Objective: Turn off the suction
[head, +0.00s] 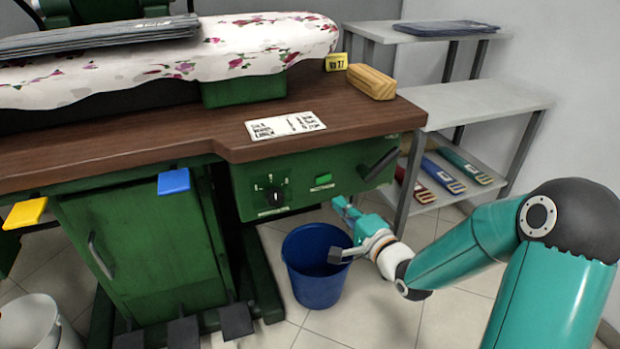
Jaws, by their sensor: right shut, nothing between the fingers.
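The green control panel (315,180) sits under the front edge of the brown worktop. The panel labels are too small to read, so I cannot tell which control is the suction. My right gripper (345,211) is shut and empty, in front of and just below the panel's right half, apart from the switch and the lever. My left gripper is out of view.
A blue bucket (314,280) stands on the floor below my right gripper. A blue paddle (173,181) and a yellow paddle (25,213) stick out from the worktop's edge. Dark pedals (236,321) are at floor level. A grey shelf (480,101) stands at right.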

